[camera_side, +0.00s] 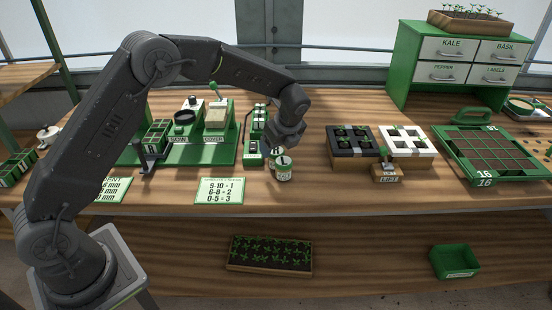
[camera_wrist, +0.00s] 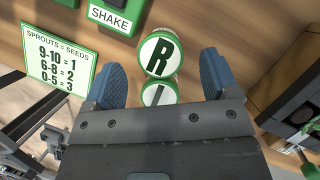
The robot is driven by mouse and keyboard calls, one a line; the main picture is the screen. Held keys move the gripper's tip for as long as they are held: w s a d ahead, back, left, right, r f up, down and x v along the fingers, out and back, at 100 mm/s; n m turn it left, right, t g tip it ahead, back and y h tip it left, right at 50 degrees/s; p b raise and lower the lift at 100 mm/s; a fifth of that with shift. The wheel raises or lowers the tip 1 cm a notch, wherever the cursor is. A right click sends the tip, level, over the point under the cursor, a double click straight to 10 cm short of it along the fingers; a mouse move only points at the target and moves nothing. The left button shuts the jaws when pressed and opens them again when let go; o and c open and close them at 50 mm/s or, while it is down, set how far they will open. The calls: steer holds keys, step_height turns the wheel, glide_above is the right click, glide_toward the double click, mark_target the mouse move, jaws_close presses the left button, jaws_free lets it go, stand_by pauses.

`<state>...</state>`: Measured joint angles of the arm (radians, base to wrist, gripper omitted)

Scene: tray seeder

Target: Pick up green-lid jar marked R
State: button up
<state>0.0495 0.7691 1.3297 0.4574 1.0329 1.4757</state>
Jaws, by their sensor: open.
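The jar marked R (camera_wrist: 159,53) shows in the wrist view as a round white lid with a green rim and a black R. My gripper (camera_wrist: 160,72) is open, with one blue-padded finger on each side of the jar and a gap to it. A second green-rimmed round top with a slanted black stroke (camera_wrist: 158,93) is right below the R jar, partly hidden by my gripper body. In the side view my gripper (camera_side: 284,142) hangs just behind and above a small green-and-white jar (camera_side: 284,174). The R marking cannot be made out there.
A green SHAKE unit (camera_wrist: 117,18) stands behind the jars. A sprouts-to-seeds card (camera_side: 220,190) lies to the left. A dark seedling block (camera_side: 340,160) stands to the right, with a green gridded tray (camera_side: 478,180) farther right. Bare wood lies in front.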

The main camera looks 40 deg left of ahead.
mark_target(276, 151)
steer(key=x, duration=0.4)
steer(key=shift+c, duration=0.2)
steer(key=shift+r, duration=0.1)
steer(key=c, duration=1)
